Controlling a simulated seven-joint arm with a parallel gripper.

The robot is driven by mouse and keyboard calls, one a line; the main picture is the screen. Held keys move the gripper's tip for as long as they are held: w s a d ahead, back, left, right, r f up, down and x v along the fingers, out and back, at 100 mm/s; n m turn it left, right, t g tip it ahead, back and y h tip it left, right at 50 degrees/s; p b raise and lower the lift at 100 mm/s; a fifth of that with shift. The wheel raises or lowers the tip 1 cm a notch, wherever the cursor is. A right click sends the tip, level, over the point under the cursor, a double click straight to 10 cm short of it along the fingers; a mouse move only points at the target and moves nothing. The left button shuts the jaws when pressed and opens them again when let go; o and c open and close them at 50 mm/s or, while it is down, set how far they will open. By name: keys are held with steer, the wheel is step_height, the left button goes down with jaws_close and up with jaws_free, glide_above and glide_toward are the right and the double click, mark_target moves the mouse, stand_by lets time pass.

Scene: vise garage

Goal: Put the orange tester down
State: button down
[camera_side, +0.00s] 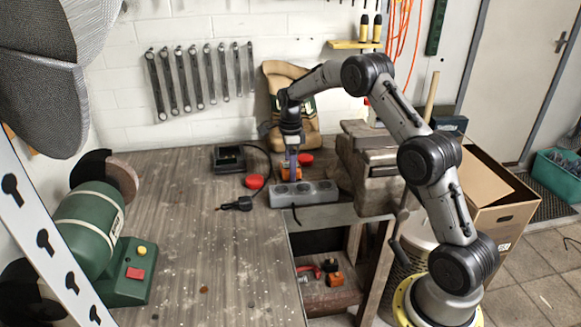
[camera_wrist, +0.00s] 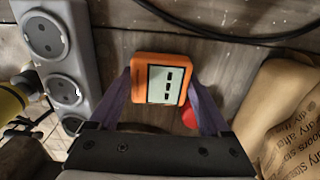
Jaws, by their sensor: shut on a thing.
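The orange tester (camera_wrist: 137,80) has a grey screen with dark marks, and it sits between the two purple fingers of my gripper (camera_wrist: 162,98) in the wrist view. The fingers are shut on its sides. In the side view, my gripper (camera_side: 291,165) points down at the back of the workbench, just behind the grey power strip (camera_side: 318,192). Only a bit of orange of the tester (camera_side: 284,173) shows there, low beside the fingers. The strip hides its lower part, so I cannot tell whether it touches the bench.
The power strip (camera_wrist: 60,47) lies left in the wrist view, a paper bag (camera_wrist: 292,115) right. A vise (camera_side: 372,170) stands right, a green grinder (camera_side: 90,220) front left.

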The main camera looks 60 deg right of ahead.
steer(key=shift+f, duration=0.15)
jaws_free()
step_height(320, 180, up, 12)
steer(key=s+a+r+n+t, duration=0.1)
steer(key=s+a+r+n, duration=0.35)
steer(key=a+r, duration=0.2)
steer(key=s+a+r+n+t, duration=0.25)
steer(key=s+a+n, duration=0.25)
steer(key=s+n, duration=0.3)
steer(key=s+a+r+n+t, duration=0.1)
steer(key=s+a+r+n, duration=0.2)
steer(key=s+a+n, duration=0.6)
steer(key=s+f+n+t, duration=0.1)
steer(key=s+f+n, duration=0.4)
steer(key=s, duration=0.7)
